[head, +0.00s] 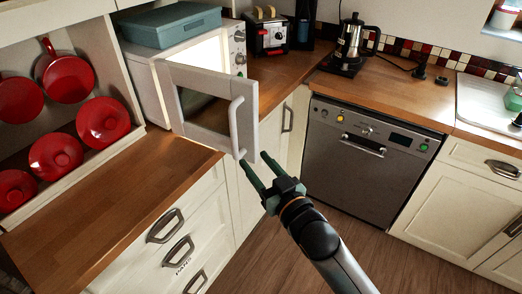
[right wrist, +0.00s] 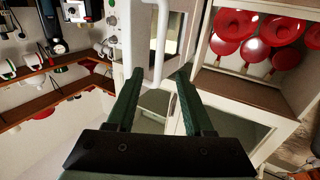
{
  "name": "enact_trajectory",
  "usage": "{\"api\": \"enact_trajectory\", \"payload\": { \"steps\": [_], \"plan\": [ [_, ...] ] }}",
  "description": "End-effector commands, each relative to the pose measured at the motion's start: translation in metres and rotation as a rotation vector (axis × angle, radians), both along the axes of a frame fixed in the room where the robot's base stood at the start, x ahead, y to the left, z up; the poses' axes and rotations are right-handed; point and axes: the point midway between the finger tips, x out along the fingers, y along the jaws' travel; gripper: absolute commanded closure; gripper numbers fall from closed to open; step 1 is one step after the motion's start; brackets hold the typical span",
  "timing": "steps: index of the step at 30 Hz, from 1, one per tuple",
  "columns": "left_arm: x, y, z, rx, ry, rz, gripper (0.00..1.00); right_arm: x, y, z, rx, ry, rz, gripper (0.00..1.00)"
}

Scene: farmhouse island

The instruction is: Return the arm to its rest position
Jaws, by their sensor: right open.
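My right gripper (head: 254,158) is open and empty, just beyond the front edge of the left counter. Its dark green fingers point up toward the microwave. The white microwave (head: 150,88) stands on that counter with its door (head: 180,122) swung open. The door's pale handle (head: 234,125) is close to my right fingertips, near its lower end. In the right wrist view my right gripper (right wrist: 160,72) has its fingers apart, and the handle (right wrist: 162,40) shows between and beyond the tips. I cannot tell if they touch. My left gripper is out of view.
A blue-grey box (head: 170,26) lies on the microwave. Red dishes (head: 103,122) fill the left shelf. A toaster (head: 267,36) and coffee pot (head: 350,45) stand at the back. The dishwasher (head: 350,165) is shut. The floor (head: 270,265) near my right arm looks clear.

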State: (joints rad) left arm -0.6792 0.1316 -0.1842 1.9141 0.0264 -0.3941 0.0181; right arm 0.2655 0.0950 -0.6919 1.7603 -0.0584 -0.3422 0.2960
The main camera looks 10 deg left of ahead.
Motion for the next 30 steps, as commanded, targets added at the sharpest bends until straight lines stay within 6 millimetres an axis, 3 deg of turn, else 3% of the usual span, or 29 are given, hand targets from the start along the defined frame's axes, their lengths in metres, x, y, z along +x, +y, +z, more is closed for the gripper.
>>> {"api": "enact_trajectory", "payload": {
  "steps": [5, 7, 11, 13, 17, 21, 25, 30],
  "plan": [
    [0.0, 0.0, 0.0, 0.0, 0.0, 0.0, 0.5, -0.001, -0.001, -0.003, -0.001, 0.006, -0.003, 0.48],
    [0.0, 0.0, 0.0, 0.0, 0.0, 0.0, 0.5, -0.003, -0.007, -0.013, 0.0, 0.029, -0.015, 0.48],
    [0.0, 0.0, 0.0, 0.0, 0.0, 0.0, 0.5, -0.016, -0.033, -0.056, -0.005, 0.121, -0.071, 0.48],
    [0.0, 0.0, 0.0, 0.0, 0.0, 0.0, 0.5, -0.029, -0.055, -0.09, -0.018, 0.193, -0.116, 0.48],
    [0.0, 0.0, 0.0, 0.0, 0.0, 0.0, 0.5, -0.066, -0.1, -0.154, -0.055, 0.331, -0.202, 0.48],
    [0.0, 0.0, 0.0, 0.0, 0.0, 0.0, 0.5, -0.12, -0.149, -0.216, -0.119, 0.478, -0.287, 0.48],
    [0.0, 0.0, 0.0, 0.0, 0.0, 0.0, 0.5, -0.172, -0.189, -0.258, -0.182, 0.592, -0.346, 0.48],
    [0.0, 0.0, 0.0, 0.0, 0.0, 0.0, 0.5, -0.218, -0.221, -0.284, -0.243, 0.679, -0.387, 0.48]
  ]
}}
